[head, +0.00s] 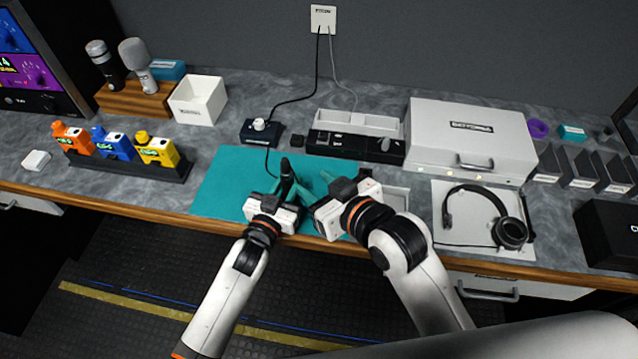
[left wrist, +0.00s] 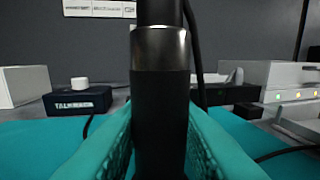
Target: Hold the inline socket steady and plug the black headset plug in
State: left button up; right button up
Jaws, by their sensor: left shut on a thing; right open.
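My left gripper (head: 287,187) is over the teal mat (head: 220,180), shut on an upright black cylinder that I take for the inline socket (head: 285,167). In the left wrist view it is a thick black body (left wrist: 160,115) with a silver collar and a narrower black part above. A black cord runs close beside its upper right. My right gripper (head: 322,180) is open, just right of the left one. The headset (head: 510,232) lies on a white sheet at the right. I cannot pick out its plug separately, or tell whether it is in the socket.
A dark box with a white knob (head: 259,131) stands behind the mat, a cable running from it toward my left gripper. A black panel unit (head: 355,146) and a white case (head: 470,140) stand behind on the right.

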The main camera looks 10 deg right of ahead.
pick_arm(q)
jog(key=o, duration=1.1)
